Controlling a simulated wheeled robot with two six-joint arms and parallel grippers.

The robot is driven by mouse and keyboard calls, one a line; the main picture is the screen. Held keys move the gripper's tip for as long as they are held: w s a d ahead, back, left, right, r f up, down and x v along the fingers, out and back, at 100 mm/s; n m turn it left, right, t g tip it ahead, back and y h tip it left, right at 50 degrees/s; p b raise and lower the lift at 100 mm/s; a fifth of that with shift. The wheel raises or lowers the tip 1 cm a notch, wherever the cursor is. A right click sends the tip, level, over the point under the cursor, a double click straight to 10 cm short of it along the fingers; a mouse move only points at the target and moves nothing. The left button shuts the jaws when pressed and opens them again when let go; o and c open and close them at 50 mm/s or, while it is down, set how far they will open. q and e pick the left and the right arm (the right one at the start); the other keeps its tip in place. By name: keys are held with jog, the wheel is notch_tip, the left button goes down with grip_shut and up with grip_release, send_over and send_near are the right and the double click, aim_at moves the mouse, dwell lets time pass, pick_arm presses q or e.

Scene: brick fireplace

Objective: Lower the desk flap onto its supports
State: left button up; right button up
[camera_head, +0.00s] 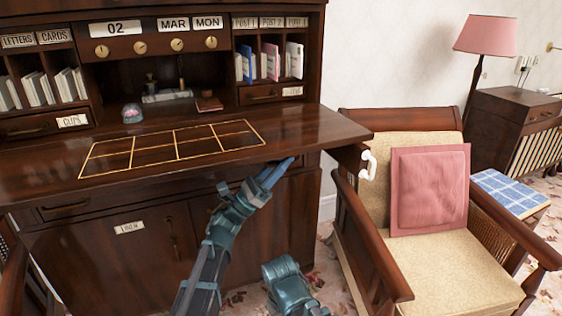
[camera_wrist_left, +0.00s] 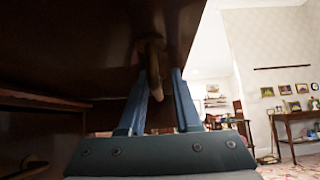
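The desk flap (camera_head: 300,126) is dark wood with a gold grid and lies about level in the head view. A dark support (camera_head: 350,158) with a white pull (camera_head: 369,165) shows beneath its right corner. My left gripper (camera_head: 280,172) is at the flap's front edge, its blue fingers pointing up and right. In the left wrist view the left gripper (camera_wrist_left: 160,75) has its fingers apart, below the dark underside of the flap (camera_wrist_left: 80,45). A brownish, handle-like piece (camera_wrist_left: 154,72) hangs between them, with a gap visible. No right fingers show; contact with the supports is hidden.
Cubbyholes with letters and cards (camera_head: 45,88) stand behind the flap. A glass dome (camera_head: 132,112) sits near its back edge. An armchair (camera_head: 460,258) with a pink cushion (camera_head: 430,190) stands close on the right. Drawers and doors (camera_head: 110,250) are below.

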pick_arm(q)
jog(key=shift+w+a+t, duration=0.1)
jog(key=shift+w+t, duration=0.05)
jog(key=shift+t, duration=0.15)
jog(key=shift+a+f+b, duration=0.2)
jog(key=shift+f+b, duration=0.15)
jog(key=shift+b, duration=0.05)
jog(key=b+v, duration=0.9)
jog(key=v, duration=0.4)
jog(key=shift+r+n, duration=0.1)
jog(key=shift+n, duration=0.2)
